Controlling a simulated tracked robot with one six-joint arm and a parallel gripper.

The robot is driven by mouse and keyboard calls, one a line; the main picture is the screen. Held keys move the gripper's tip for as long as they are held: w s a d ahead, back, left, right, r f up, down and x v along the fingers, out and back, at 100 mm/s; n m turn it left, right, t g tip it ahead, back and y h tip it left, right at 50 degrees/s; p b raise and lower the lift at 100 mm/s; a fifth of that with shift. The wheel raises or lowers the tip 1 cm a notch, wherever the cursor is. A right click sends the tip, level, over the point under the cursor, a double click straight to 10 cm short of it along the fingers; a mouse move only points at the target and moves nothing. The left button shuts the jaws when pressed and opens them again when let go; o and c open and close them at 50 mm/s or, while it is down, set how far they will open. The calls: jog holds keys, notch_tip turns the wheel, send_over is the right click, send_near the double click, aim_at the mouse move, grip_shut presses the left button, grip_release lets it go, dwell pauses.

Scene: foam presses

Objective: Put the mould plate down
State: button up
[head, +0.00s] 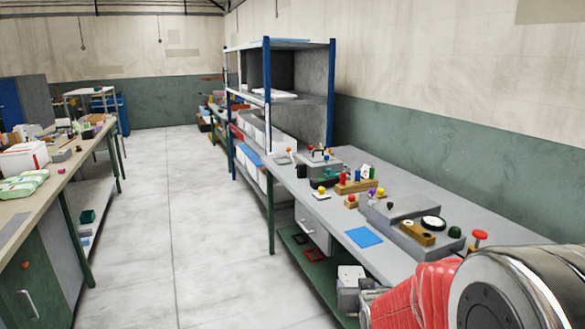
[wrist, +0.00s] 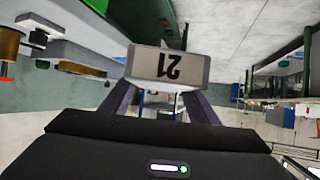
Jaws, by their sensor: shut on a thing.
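The mould plate (wrist: 167,67) is a small light grey-beige block marked 21, which reads upside down in the wrist view. My gripper (wrist: 155,90) is shut on it, with one dark finger on each side of its lower edge. The plate is held in the air, with floor and benches far behind it.
A blue-posted rack (head: 268,110) stands behind. The aisle floor (head: 180,220) is clear.

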jog(key=shift+s+a+f, duration=0.2)
jog(key=shift+s+a, duration=0.25)
jog(key=shift+a, duration=0.15)
jog(key=shift+f, duration=0.1)
jog(key=s+f, duration=0.5)
jog(key=f, duration=0.1)
jog(key=shift+f, duration=0.1)
notch_tip(320, 180, down, 7)
jog(key=s, duration=0.2)
dwell(0.6)
